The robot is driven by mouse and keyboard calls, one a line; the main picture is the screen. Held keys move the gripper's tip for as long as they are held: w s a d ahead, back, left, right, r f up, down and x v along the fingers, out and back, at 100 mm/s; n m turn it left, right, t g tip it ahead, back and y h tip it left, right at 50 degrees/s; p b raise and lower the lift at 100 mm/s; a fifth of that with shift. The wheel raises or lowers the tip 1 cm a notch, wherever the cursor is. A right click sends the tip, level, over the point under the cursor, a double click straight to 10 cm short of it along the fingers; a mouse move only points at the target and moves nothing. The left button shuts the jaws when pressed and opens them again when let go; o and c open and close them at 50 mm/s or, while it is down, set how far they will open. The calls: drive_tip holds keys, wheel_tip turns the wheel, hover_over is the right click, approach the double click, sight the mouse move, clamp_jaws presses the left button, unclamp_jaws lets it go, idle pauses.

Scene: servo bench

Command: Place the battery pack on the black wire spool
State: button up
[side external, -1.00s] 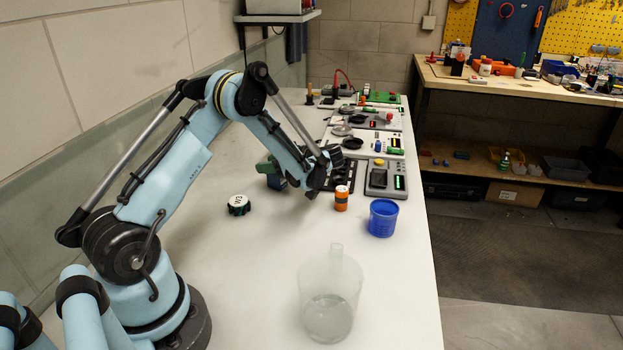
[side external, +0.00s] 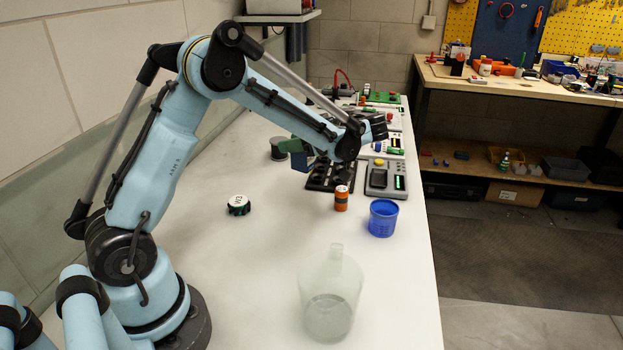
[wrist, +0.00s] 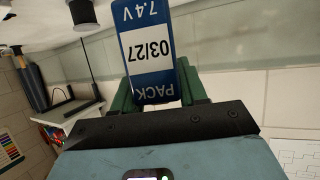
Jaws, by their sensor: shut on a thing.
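The battery pack is blue with a white label; in the wrist view the battery pack (wrist: 150,50) reads "PACK 03/27 7.4V". My gripper (side external: 291,147) has green fingers, shut on the pack, which also shows in the side view (side external: 299,161). It appears held above the bench. A dark, round, flanged thing, likely the black wire spool (side external: 278,148), stands just left of and behind the pack in the side view, partly covered by the fingers. A black flanged piece, likely the same spool (wrist: 82,12), is at the wrist view's top left. The pack looks apart from it.
A black compartment tray (side external: 322,178) and a grey device (side external: 380,180) lie right of the gripper. An orange-and-black cylinder (side external: 341,199), blue cup (side external: 383,218), clear jug (side external: 331,298) and round white-and-dark item (side external: 239,205) stand nearer. The bench's left middle is clear.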

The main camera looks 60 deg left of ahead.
drive_tip(key=shift+w+d+r, duration=0.15)
drive_tip(key=shift+w+r, duration=0.05)
drive_tip(key=shift+r, duration=0.1)
drive_tip(key=w+a+r+m+t+y, duration=0.1)
drive_tip(key=w+a+r+m+t, duration=0.2)
drive_tip(key=w+a, duration=0.3)
drive_tip(key=w+a+r+m+t, duration=0.2)
drive_tip(key=w+a+r+t, duration=0.15)
drive_tip(key=a, duration=0.45)
hover_over(276, 138)
wheel_tip(276, 138, down, 8)
drive_tip(key=shift+f+g, duration=0.35)
drive_tip(key=shift+f, duration=1.25)
drive_tip(key=shift+f, duration=0.15)
drive_tip(key=o, duration=1.1)
